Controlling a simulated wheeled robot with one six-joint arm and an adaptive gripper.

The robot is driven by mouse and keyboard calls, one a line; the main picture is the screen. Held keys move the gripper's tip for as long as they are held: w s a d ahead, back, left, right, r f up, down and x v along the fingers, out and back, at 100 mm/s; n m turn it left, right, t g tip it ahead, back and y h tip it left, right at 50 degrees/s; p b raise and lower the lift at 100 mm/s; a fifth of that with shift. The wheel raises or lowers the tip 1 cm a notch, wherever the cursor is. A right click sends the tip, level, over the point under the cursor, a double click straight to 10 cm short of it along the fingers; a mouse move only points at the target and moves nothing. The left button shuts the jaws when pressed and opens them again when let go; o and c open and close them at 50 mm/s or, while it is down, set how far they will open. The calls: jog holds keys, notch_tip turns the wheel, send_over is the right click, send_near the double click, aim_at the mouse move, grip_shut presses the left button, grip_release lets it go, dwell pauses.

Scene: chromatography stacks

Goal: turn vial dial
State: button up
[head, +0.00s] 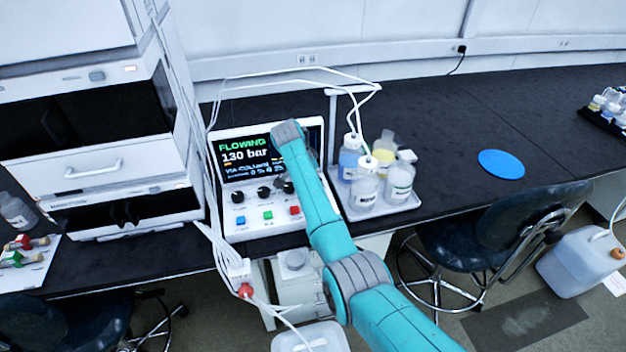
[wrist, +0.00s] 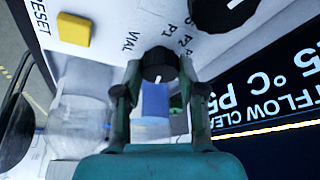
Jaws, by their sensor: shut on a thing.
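The vial dial (wrist: 160,64) is a small black knob with a white pointer line, on the white panel beside the printed word VIAL in the wrist view. Position marks, including P1 and P2, are printed around it. My gripper (wrist: 160,78) has one finger on each side of the dial and is shut on it. In the head view my teal arm covers the gripper and this dial. The control unit (head: 228,232) stands on the black bench there, its screen (head: 245,155) reading FLOWING and 130 bar.
A larger black knob (wrist: 222,12) and a yellow button (wrist: 74,29) sit near the dial. Blue, green and red buttons line the unit's front. A tray (head: 408,205) of bottles with tubing stands right of the unit. A blue disc (head: 501,163) lies on clear bench farther right.

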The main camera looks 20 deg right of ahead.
jog(key=m+g, duration=0.1)
jog(key=m, duration=0.3)
jog(key=shift+w+m+g, duration=0.1)
jog(key=shift+m+g, duration=0.2)
jog(key=shift+g, duration=0.1)
dwell(0.4)
jog(key=o, duration=1.1)
jog(key=shift+o, duration=0.2)
jog(key=v, duration=1.2)
jog(key=shift+a, duration=0.3)
jog(key=shift+f+h, duration=0.15)
jog(key=shift+h, duration=0.15)
